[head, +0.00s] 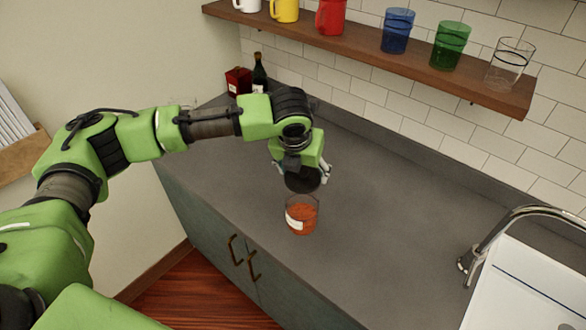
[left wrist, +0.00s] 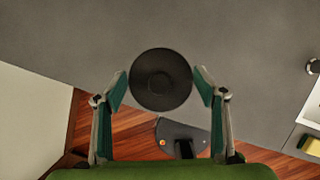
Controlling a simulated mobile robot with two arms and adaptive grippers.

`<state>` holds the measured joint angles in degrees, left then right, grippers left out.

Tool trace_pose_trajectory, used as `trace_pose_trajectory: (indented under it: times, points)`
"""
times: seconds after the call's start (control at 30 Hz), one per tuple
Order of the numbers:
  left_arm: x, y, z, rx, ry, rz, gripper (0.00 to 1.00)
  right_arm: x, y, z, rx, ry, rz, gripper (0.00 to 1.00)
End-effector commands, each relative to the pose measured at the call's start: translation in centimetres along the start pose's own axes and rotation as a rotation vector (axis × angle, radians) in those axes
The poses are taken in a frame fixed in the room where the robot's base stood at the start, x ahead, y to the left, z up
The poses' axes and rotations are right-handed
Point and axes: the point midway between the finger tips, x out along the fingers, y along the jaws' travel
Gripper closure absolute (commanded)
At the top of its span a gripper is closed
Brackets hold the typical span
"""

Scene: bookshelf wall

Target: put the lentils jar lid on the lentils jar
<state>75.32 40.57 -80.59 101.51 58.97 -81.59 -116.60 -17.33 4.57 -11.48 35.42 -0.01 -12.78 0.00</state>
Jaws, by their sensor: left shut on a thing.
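The lentils jar (head: 302,218) is a clear glass jar with orange lentils and a white label. It stands upright on the grey counter near its front edge, with its top uncovered. My left gripper (head: 300,174) is shut on the dark round lentils jar lid (head: 303,182), above the jar and apart from it. In the left wrist view the lid (left wrist: 160,80) sits between the two fingers, its knob facing the camera. The jar does not show there; the lid may hide it. My right gripper is not in view.
A wooden shelf (head: 400,72) with mugs and glasses runs along the tiled wall above the counter. A dark bottle (head: 259,74) and a red box (head: 238,81) stand at the back left. A tap (head: 490,240) and white sink are at right. The counter around the jar is clear.

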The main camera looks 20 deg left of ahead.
Motion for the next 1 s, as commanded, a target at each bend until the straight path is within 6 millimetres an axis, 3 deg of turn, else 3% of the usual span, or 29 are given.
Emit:
trace_pose_trajectory:
  times: [0.33, 0.7, 1.0]
  points:
    - [2.2, 0.0, -0.9, 0.0, -0.002, 0.0, 0.57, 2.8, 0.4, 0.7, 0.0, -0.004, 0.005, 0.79]
    - [5.0, 0.0, -2.1, -0.001, -0.001, 0.0, 0.57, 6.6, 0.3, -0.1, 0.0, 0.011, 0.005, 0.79]
    - [6.1, 0.1, -2.6, -0.001, 0.001, 0.0, 0.57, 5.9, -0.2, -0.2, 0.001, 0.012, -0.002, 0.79]
